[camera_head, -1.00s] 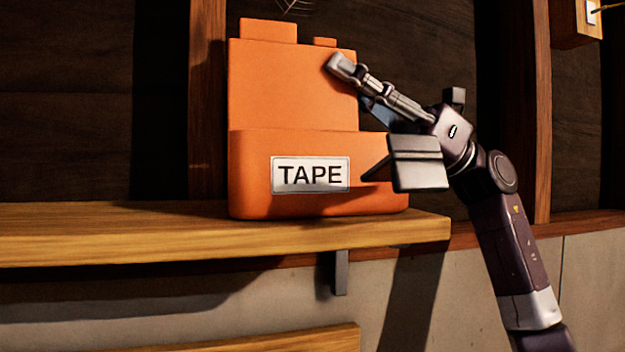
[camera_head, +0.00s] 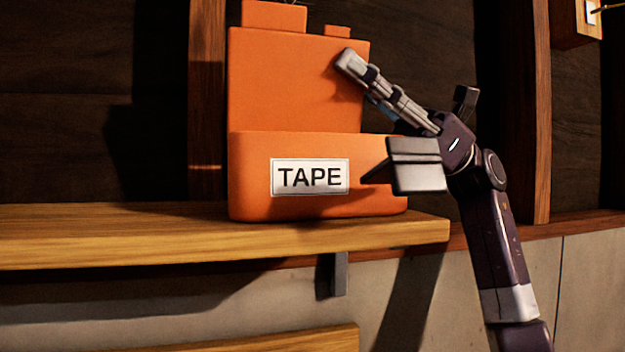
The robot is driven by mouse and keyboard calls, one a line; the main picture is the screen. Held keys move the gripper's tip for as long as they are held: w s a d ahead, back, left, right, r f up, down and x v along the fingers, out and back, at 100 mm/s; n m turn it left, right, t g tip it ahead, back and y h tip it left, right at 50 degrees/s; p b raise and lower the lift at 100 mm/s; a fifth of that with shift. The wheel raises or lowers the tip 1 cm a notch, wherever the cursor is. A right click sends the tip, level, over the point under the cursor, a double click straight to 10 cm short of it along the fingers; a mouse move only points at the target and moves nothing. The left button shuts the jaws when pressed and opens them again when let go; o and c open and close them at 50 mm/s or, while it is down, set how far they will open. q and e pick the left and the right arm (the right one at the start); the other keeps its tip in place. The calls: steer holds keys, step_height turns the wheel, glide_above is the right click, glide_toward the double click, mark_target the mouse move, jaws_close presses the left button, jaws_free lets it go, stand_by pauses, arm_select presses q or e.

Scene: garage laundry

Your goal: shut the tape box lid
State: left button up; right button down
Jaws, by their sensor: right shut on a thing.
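The orange tape box (camera_head: 245,180) stands on a wooden shelf, with a white TAPE label (camera_head: 309,177) on its front. Its orange lid (camera_head: 295,85) is open and stands up above the body. My right gripper (camera_head: 362,116) is at the right side of the lid and box. Its upper finger overlaps the lid's upper right edge, and its other finger is lower, by the box's right front. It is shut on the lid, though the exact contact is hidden. My left gripper is out of view.
The wooden shelf (camera_head: 120,235) is bare to the left of the box and ends a little right of it. A metal bracket (camera_head: 339,274) is under it. A wooden post (camera_head: 207,110) stands behind the box, and another (camera_head: 524,120) stands to the right.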

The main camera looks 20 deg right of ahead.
steer(key=shift+s+f+n+g+h, duration=0.15)
steer(key=shift+s+n+g+h, duration=0.2)
steer(key=shift+n+g, duration=0.45)
steer(key=shift+s+f+n+g+h, duration=0.15)
steer(key=shift+s+n+g, duration=0.3)
steer(key=shift+n, duration=0.7)
steer(key=shift+s+f+n+g+h, duration=0.2)
steer(key=shift+s+n+g, duration=0.2)
steer(key=shift+n+g, duration=0.4)
steer(key=c, duration=1.9)
jaws_free()
steer(key=shift+t, duration=0.35)
steer(key=shift+s+d, duration=0.15)
steer(key=shift+d, duration=3.35)
